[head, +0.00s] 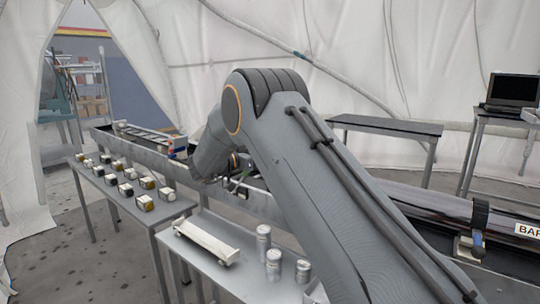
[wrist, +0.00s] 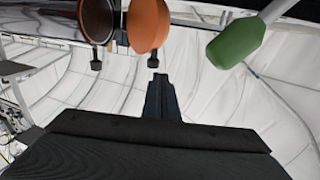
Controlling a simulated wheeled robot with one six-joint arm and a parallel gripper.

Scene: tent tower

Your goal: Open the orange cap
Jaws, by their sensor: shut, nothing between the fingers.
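The orange cap (wrist: 148,27) is a round disc at the top middle of the wrist view. Left of it is a round dark opening (wrist: 97,20) with an orange-brown rim. A small dark tab hangs below each. My gripper (wrist: 157,80) is shut and empty, its fingertips just below the orange cap in the picture. I cannot tell whether they touch it. In the head view my arm hides the cap and most of the gripper.
A green knob (wrist: 236,45) on a pale rod is at the upper right of the wrist view. In the head view, a side table (head: 205,265) holds cans and a white tray; a left table (head: 125,205) holds several small boxes. A laptop (head: 512,92) stands far right.

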